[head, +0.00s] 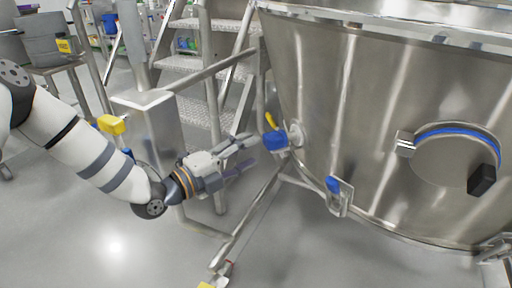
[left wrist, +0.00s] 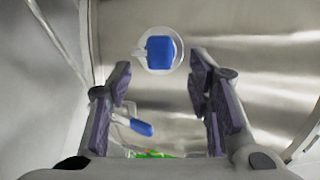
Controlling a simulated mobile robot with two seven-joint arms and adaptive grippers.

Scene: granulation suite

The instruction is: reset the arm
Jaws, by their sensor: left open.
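My left arm (head: 95,155) comes in from the left in the head view and is stretched toward a large steel vessel (head: 340,110). My left gripper (head: 245,158) is open and empty, apart from the vessel wall. A blue valve handle (head: 276,140) on a round fitting lies just beyond its fingertips. In the left wrist view the two purple-padded fingers (left wrist: 162,105) stand wide apart, and the blue handle (left wrist: 160,53) shows above and between them. A second blue handle (left wrist: 141,127) shows lower, between the fingers. My right gripper is in neither view.
A steel post with a box-like housing (head: 150,122) stands close behind my left forearm. Metal steps (head: 195,85) rise behind it. The vessel has a round hatch (head: 455,158) at right and a blue-handled latch (head: 338,192) below. Open grey floor (head: 110,240) lies at lower left.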

